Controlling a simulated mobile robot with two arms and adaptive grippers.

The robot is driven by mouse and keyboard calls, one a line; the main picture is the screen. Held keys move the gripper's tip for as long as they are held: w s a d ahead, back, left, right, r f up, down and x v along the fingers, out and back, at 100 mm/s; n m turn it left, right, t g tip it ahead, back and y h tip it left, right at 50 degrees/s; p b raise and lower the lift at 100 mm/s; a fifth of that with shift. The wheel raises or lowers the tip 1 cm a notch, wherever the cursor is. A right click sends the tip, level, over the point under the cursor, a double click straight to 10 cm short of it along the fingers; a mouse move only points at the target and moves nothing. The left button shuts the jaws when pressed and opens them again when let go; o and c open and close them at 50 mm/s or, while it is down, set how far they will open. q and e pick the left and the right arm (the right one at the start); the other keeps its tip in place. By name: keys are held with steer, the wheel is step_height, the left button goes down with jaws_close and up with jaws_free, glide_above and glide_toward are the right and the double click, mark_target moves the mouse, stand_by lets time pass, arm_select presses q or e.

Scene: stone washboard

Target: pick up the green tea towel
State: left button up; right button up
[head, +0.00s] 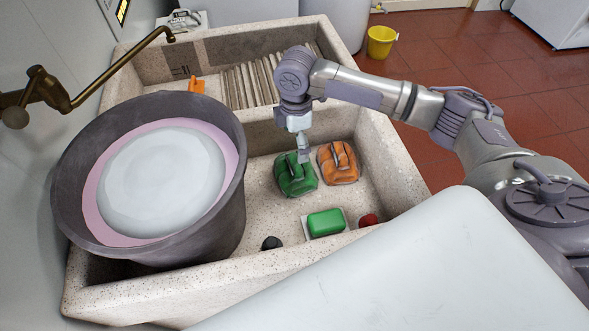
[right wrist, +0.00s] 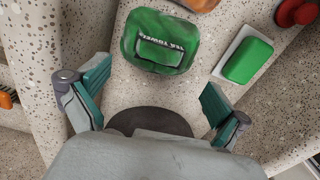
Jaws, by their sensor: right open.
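The green tea towel (head: 292,184) is a folded, rounded bundle lying on the floor of the stone basin's near compartment. I cannot tell whether a fingertip touches the towel. My left gripper is not in view.
An orange bundle (head: 338,166) lies right beside the towel. A green block (head: 325,223) on a white dish, a red item (head: 368,220) and a dark item (head: 271,243) are nearer. A big grey tub (head: 232,190) fills the left side. The stone rim (head: 395,160) stands right.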

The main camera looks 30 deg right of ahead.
mark_target(295, 161)
step_height(295, 161, down, 3)
steer(key=shift+w+r, duration=0.15)
steer(key=shift+f, duration=0.5)
steer(key=f, duration=0.3)
steer(key=shift+s+a+f, duration=0.1)
steer(key=shift+s+f, duration=0.1)
steer(key=shift+f, duration=0.65)
steer(key=shift+c, duration=1)
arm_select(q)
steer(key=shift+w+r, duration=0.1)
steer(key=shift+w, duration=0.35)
arm_select(e)
steer(key=c, duration=0.8)
